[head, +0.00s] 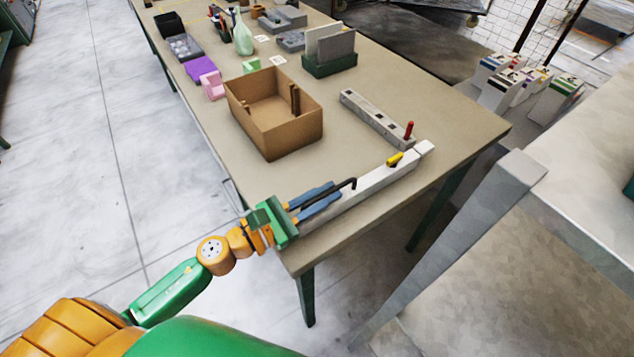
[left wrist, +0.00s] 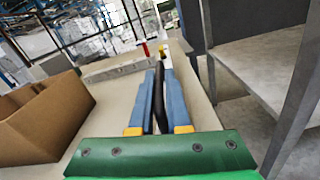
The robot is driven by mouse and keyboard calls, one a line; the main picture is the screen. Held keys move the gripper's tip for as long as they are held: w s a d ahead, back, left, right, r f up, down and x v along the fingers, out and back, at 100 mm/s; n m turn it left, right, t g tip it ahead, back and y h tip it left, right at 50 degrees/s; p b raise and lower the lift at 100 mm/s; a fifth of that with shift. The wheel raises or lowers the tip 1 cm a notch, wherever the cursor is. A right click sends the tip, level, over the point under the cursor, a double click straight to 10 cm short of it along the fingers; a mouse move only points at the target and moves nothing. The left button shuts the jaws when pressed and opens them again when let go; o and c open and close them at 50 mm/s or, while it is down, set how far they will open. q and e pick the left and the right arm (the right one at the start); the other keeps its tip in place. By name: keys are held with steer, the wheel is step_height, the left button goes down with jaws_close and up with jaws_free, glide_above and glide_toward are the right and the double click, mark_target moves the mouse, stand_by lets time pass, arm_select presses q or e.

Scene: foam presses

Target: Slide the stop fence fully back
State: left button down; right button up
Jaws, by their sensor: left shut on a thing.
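My left gripper (head: 315,201) has blue fingers and is shut on a black bent rod (head: 345,185), whose hooked end sticks out past the fingertips. The rod also shows between the fingers in the left wrist view (left wrist: 159,95). Gripper and rod are over the near end of a long white rail (head: 375,182) along the table's right front edge. A yellow piece (head: 395,159) sits near the rail's far end. Behind it lies a grey bar with holes (head: 372,116) and an upright red pin (head: 409,129). I cannot tell which part is the stop fence. My right gripper is not in view.
An open cardboard box (head: 290,134) stands left of the rail. A green holder (head: 330,67) with grey plates and smaller items stand farther back on the table (head: 440,105). A grey bench frame (head: 470,220) is to the right, beyond a gap.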

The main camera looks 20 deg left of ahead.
arm_select(q)
steer(key=c, duration=1.1)
jaws_free()
steer(key=shift+d, duration=0.1)
steer(key=shift+o, duration=0.9)
steer(key=shift+s+d, duration=0.1)
steer(key=shift+d, duration=0.05)
steer(key=shift+s+a+f, duration=0.1)
steer(key=shift+a, duration=0.1)
steer(key=b+v, duration=0.3)
steer(key=v, duration=0.3)
steer(key=shift+d+b, duration=0.1)
steer(key=shift+b, duration=0.2)
steer(key=shift+s+a, duration=0.25)
steer(key=shift+s, duration=0.1)
